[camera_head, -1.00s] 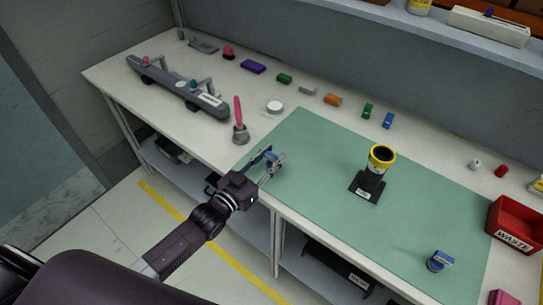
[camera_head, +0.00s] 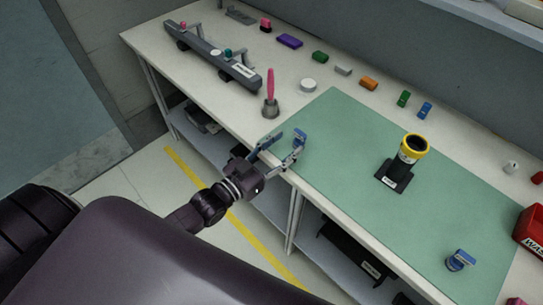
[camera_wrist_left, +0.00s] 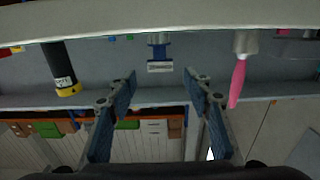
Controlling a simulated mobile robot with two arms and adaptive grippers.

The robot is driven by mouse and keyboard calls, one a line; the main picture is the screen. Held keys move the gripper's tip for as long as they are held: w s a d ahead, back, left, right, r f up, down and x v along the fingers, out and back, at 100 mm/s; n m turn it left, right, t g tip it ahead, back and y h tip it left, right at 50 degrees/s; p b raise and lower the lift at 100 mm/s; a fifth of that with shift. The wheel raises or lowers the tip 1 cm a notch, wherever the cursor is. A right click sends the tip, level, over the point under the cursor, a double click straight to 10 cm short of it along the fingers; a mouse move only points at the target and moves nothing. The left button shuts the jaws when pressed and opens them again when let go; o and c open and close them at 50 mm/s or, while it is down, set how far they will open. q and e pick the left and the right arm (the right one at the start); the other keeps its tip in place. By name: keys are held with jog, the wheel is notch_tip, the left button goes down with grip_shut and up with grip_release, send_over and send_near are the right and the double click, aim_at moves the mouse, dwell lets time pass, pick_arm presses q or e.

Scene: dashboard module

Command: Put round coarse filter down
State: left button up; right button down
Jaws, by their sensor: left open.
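A small blue piece with a pale label, which I take to be the round coarse filter (camera_head: 300,137), stands on the green mat (camera_head: 345,125) near its left corner. In the left wrist view, which is upside down, the blue piece (camera_wrist_left: 159,51) stands upright on the bench. My left gripper (camera_head: 287,146) is at the bench's front edge, fingers spread toward the piece. In the left wrist view the gripper (camera_wrist_left: 161,76) is open and empty, with the piece beyond and between the fingertips, apart from both. My right gripper is not in view.
A black cylinder with a yellow rim (camera_head: 413,149) stands mid-mat. Another blue-topped piece (camera_head: 460,259) is at the right. A pink-handled tool in a grey holder (camera_head: 270,106) stands left of the mat. A red waste bin (camera_head: 532,228) is at the right edge. The mat between is clear.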

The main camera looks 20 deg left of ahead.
pick_arm(q)
jog(key=shift+v, duration=2.65)
